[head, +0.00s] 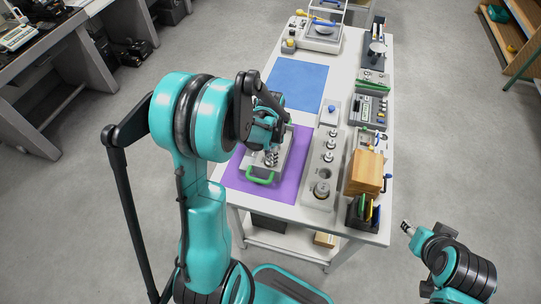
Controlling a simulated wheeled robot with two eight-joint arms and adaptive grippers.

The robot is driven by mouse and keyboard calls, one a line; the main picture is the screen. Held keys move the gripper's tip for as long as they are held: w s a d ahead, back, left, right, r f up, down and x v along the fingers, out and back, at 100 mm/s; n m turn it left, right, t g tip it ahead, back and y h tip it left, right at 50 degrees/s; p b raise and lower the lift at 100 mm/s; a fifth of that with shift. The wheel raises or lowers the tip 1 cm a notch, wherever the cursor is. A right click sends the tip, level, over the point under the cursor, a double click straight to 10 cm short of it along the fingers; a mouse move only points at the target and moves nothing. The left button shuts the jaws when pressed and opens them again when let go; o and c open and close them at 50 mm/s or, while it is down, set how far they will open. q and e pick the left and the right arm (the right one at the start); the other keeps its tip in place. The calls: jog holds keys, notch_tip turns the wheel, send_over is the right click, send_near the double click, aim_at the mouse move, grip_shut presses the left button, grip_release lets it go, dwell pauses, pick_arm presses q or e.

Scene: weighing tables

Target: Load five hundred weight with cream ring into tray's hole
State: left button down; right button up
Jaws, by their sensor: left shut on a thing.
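My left gripper (271,153) reaches down over the tray (250,162) with the green handle, which lies on the purple mat. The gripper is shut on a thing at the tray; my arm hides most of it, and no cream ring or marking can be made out. The long grey weight block (311,184) stands to the right, with several silver weights in a row, an empty-looking round recess (325,173) and a larger weight (321,190) at its near end. My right gripper (406,227) is off the table at the lower right, too small to read.
A blue mat (297,84) lies clear behind the purple mat (233,180). A balance (320,35) stands at the far end. A wooden box (366,171), a dark pen holder (362,213) and grey trays (370,111) crowd the table's right side.

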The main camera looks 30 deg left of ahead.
pick_arm(q)
jog(key=shift+f, duration=0.1)
jog(key=c, duration=1.2)
grip_release()
notch_tip(320, 180, up, 11)
jog(key=p, duration=0.3)
jog(key=s+d+r+n+t, duration=0.6)
jog(key=s+d+r+t, duration=0.1)
jog(key=s+d, duration=0.3)
jog(key=shift+s+d+r, duration=0.35)
jog(key=shift+s+r, duration=0.2)
jog(key=shift+r, duration=0.35)
